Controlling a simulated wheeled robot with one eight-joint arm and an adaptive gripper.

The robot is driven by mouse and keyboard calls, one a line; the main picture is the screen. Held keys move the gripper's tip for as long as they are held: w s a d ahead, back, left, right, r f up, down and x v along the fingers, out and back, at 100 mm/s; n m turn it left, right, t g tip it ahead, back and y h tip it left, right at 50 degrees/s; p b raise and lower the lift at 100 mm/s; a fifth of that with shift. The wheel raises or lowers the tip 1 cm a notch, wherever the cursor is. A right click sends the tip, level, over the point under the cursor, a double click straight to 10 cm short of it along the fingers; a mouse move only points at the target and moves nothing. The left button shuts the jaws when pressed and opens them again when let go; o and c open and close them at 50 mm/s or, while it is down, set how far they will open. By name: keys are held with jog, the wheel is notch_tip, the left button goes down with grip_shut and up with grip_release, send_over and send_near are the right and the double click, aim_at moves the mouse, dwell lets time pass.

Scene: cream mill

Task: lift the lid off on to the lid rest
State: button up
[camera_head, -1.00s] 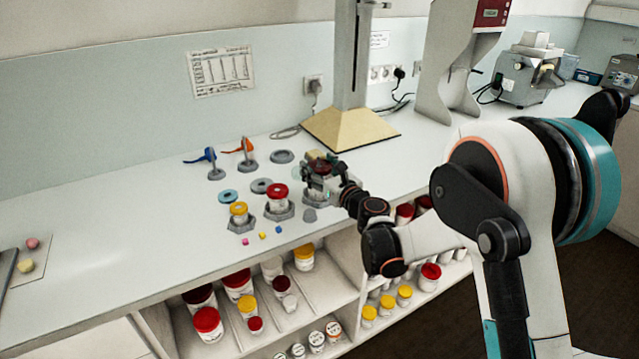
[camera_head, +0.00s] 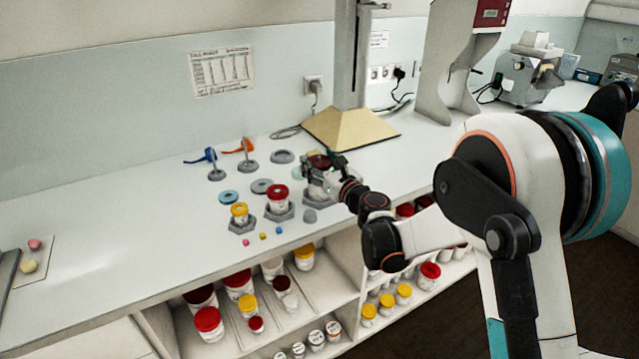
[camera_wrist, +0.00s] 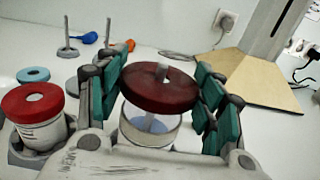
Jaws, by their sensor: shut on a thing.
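My gripper (camera_wrist: 160,92) is shut on the dark red lid (camera_wrist: 158,88), with teal finger pads at its left and right sides. In the head view, my gripper (camera_head: 322,172) is over the jar's stand at the right of the row, largely covering the jar. Grey flat discs (camera_head: 262,186) and (camera_head: 282,156) lie behind the jars; I cannot tell which is the lid rest.
A red-lidded jar (camera_head: 277,194) and a yellow-lidded jar (camera_head: 239,212) stand in grey holders to the left. Blue and orange tools (camera_head: 243,147) hang on posts behind. The left counter is mostly clear.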

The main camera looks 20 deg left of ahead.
jog(key=shift+r+p, duration=1)
jog(key=shift+r, duration=0.95)
jog(key=b+v, duration=0.1)
jog(key=v, duration=0.6)
dwell(0.4)
jog(key=w+d+m+t+h, duration=0.1)
jog(key=d+m+t+h, duration=0.2)
jog(key=d, duration=1.8)
jog(key=w+d+m+t+h, duration=0.2)
jog(key=d+m+h, duration=0.5)
jog(key=d, duration=1.3)
jog(key=t+h, duration=0.1)
jog(key=h, duration=0.2)
jog(key=shift+d+f+h, duration=0.3)
jog(key=shift+d+h, duration=0.1)
